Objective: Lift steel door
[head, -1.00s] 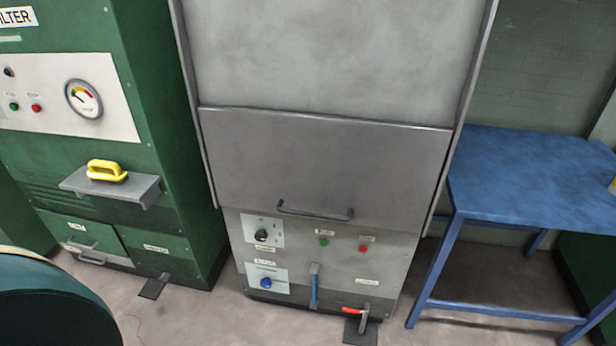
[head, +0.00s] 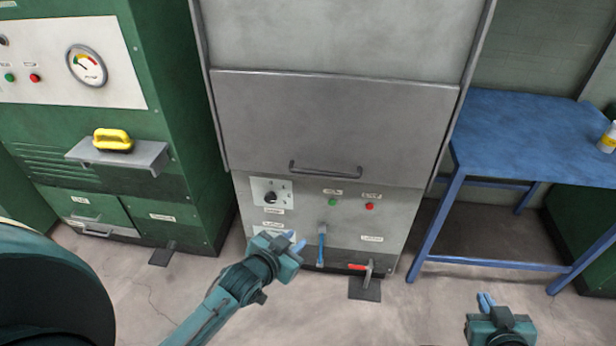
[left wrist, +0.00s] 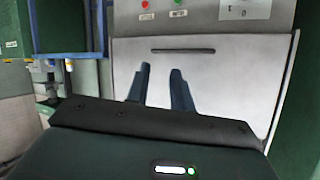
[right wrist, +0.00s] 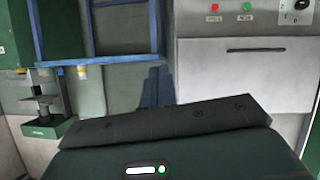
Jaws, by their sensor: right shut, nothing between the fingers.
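The grey steel door (head: 330,120) is a panel low on the front of the tall grey cabinet, with a bar handle (head: 325,170) near its lower edge. The door also shows in the left wrist view (left wrist: 225,80) and the right wrist view (right wrist: 225,75), both seemingly upside down. My left gripper (head: 295,241) is in front of the cabinet's lower panel, below and left of the handle, touching nothing I can see. Its fingers (left wrist: 160,88) are apart and empty. My right gripper (head: 486,299) is low at the right, over the floor, shut and empty.
A blue table (head: 530,135) stands right, bearing a bottle (head: 608,138). A green machine (head: 165,100) with a yellow-handled tool (head: 113,139) stands left.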

